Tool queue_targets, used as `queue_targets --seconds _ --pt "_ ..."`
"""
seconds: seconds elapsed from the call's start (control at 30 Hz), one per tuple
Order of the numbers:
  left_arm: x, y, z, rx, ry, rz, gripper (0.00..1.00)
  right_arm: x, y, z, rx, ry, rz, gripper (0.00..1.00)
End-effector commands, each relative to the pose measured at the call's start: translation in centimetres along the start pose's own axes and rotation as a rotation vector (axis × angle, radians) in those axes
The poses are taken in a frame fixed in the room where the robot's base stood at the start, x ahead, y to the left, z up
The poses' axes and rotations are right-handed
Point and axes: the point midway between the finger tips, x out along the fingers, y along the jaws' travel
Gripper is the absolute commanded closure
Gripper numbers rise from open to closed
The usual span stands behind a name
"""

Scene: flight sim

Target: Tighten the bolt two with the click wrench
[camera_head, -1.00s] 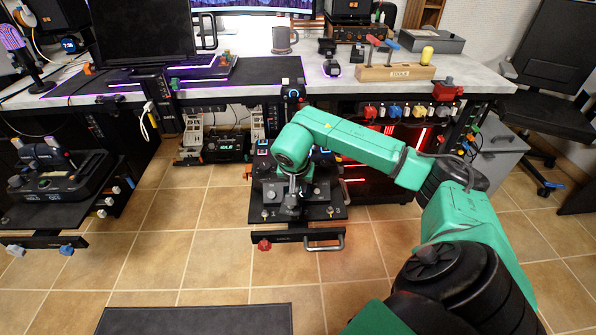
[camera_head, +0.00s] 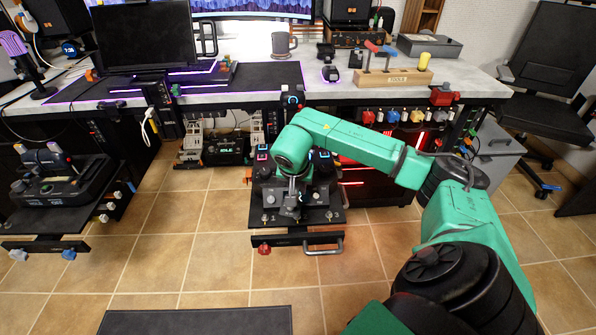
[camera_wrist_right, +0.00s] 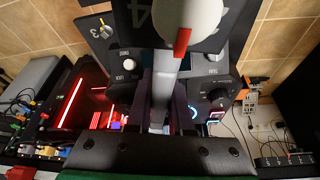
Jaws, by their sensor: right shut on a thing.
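My right gripper (camera_head: 291,200) is over the black panel (camera_head: 262,224) below the desk. In the right wrist view its fingers (camera_wrist_right: 170,115) are shut on a grey shaft (camera_wrist_right: 166,70), which looks like the click wrench's. A white rounded end with a red tab (camera_wrist_right: 182,42) shows beyond it. One panel bolt (camera_head: 331,214) shows to the right of the gripper and another (camera_head: 265,216) to its left. In the wrist view a bolt (camera_wrist_right: 105,31) stands near the number 3. I cannot identify bolt two or see whether the wrench touches it. My left gripper is out of view.
A wooden tool block (camera_head: 392,78) with coloured handles stands on the desk (camera_head: 350,95). The panel has a front bar with a red knob (camera_head: 264,249) and a handle (camera_head: 324,249). Another control unit (camera_head: 62,180) stands at left.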

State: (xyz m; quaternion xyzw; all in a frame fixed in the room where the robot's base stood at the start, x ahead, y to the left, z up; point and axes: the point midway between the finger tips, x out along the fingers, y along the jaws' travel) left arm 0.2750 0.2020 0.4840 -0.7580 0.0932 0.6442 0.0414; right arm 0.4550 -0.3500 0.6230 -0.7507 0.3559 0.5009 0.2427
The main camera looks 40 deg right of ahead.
Motion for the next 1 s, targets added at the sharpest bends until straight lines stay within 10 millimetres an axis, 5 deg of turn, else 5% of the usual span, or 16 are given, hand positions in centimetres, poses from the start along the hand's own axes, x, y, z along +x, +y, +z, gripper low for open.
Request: queue_targets --seconds 0.57,1.0 --pt "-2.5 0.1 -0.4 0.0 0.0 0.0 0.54 -2.9 -0.1 -1.2 0.001 0.001 -0.001 1.0" --pt "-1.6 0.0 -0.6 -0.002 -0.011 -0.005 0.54 -3.7 -0.3 -0.5 -0.055 -0.003 -0.02 1.0"
